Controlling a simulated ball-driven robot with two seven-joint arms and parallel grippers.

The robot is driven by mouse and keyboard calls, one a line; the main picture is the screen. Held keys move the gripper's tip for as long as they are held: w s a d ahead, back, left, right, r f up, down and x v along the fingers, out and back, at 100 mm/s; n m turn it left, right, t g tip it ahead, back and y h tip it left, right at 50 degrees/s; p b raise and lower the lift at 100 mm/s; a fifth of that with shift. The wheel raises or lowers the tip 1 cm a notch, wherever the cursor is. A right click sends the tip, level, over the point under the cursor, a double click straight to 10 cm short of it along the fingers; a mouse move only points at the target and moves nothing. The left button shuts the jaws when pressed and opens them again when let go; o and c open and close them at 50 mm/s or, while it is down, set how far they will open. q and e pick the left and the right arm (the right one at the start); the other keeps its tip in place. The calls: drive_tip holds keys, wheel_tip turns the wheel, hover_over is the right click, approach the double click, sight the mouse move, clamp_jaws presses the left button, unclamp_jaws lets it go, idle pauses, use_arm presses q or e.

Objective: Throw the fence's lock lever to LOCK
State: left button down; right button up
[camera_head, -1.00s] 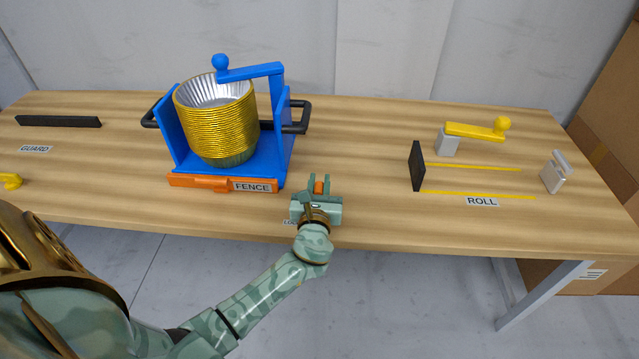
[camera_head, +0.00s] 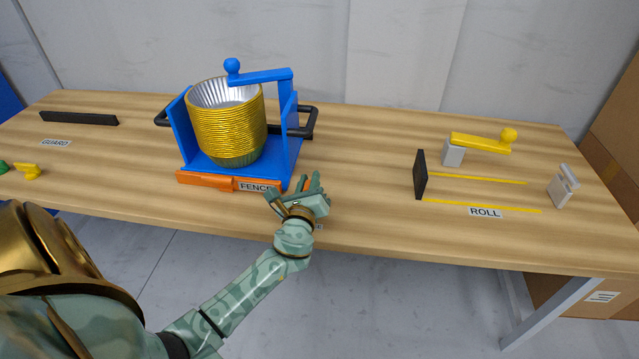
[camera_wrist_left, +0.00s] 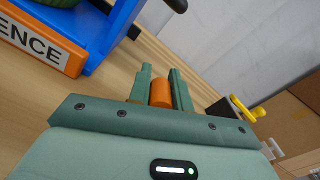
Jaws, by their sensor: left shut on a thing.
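The fence is a blue frame with an orange front bar (camera_head: 207,181) and a FENCE label; the bar also shows at upper left in the left wrist view (camera_wrist_left: 38,43). My left gripper (camera_head: 309,184) is just right of the fence's front corner, tilted. In the left wrist view its two green fingers (camera_wrist_left: 160,80) are shut on an orange cylindrical lever knob (camera_wrist_left: 161,94). The rest of the lever is hidden by the gripper. The lever's position label cannot be read. My right gripper is not in view.
A stack of gold-sided foil cups (camera_head: 225,125) stands inside the fence, under a blue arm with a ball knob (camera_head: 232,66). A yellow crank (camera_head: 480,142) and ROLL label are at right. A black GUARD bar (camera_head: 79,118) lies at left.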

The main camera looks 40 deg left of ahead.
use_arm(q)
drive_tip(key=shift+s+a+f+n+b, duration=0.25)
drive_tip(key=shift+s+f+n+b, duration=0.1)
drive_tip(key=shift+n, duration=0.55)
drive_tip(key=n, duration=0.1)
drive_tip(key=a+n+b, duration=0.1)
drive_tip(key=shift+s+a+f+n, duration=0.1)
drive_tip(key=shift+s+n, duration=0.2)
drive_tip(key=shift+s+a+f+n+b, duration=0.2)
drive_tip(key=shift+a+n+b, duration=0.15)
drive_tip(key=shift+n, duration=0.45)
drive_tip(key=shift+s+a+f+n+b, duration=0.15)
drive_tip(key=shift+a+n+b, duration=0.1)
drive_tip(key=shift+n, duration=0.35)
drive_tip(key=shift+s+a+n+b, duration=0.1)
drive_tip(key=shift+a+n+b, duration=0.1)
drive_tip(key=shift+n, duration=0.4)
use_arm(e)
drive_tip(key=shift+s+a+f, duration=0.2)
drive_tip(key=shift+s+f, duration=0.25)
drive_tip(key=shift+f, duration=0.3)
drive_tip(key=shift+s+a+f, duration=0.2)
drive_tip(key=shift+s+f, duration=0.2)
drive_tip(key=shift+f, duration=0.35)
use_arm(q)
drive_tip(key=c, duration=1.3)
unclamp_jaws()
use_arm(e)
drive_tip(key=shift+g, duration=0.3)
